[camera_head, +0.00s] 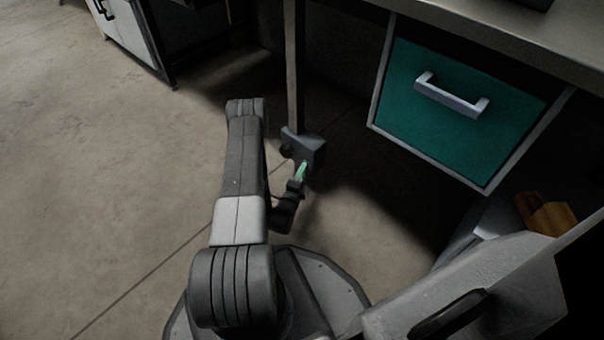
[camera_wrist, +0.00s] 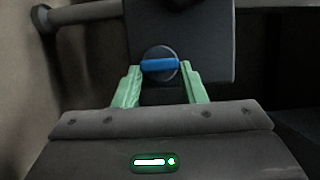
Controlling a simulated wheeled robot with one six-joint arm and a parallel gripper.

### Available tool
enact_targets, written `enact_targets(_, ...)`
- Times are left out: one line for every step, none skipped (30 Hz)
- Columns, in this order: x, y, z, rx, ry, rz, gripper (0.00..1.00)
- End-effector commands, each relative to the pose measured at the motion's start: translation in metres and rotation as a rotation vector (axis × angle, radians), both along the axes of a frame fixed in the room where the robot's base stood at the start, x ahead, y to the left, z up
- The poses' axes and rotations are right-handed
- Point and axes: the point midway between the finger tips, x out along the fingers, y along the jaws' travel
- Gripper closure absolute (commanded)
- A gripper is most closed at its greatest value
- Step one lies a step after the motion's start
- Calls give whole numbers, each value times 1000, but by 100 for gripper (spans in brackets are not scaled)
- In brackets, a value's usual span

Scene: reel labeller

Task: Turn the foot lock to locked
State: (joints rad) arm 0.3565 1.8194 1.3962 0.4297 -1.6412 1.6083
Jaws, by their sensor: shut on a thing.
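The foot lock is a round dark knob with a blue bar handle (camera_wrist: 160,66) on a dark grey block at the foot of the table leg. In the wrist view the blue bar lies level, side to side. My gripper (camera_wrist: 160,76) has its green fingers at the two ends of the bar, shut on it. In the head view the block (camera_head: 304,148) sits at the bottom of the leg, and my gripper (camera_head: 302,172) reaches it from the front. The knob itself is hidden there.
The table leg (camera_head: 294,65) rises above the block. A teal drawer (camera_head: 455,110) with a pale handle hangs under the tabletop to the right. An open grey door or panel (camera_head: 480,295) stands at lower right. The floor to the left is clear.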

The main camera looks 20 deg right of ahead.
Motion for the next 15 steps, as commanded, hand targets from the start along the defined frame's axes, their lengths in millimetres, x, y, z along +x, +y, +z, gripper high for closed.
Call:
enact_targets(-1, 0, -1, 3, -1, -1, 85)
enact_targets(-1, 0, -1, 4, -4, -1, 85)
enact_targets(-1, 0, -1, 5, -5, -1, 85)
enact_targets(-1, 0, -1, 4, -6, -1, 85)
enact_targets(-1, 0, -1, 5, -6, -1, 85)
enact_targets(-1, 0, -1, 5, -6, -1, 85)
enact_targets(-1, 0, -1, 5, -6, -1, 85)
enact_targets(-1, 0, -1, 5, -6, -1, 85)
enact_targets(-1, 0, -1, 5, -6, -1, 85)
enact_targets(-1, 0, -1, 5, -6, -1, 85)
enact_targets(-1, 0, -1, 5, -6, -2, 85)
enact_targets(-1, 0, -1, 5, -6, -2, 85)
enact_targets(-1, 0, -1, 5, -6, -2, 85)
enact_targets(-1, 0, -1, 5, -6, -2, 59)
enact_targets(-1, 0, -1, 5, -6, -1, 51)
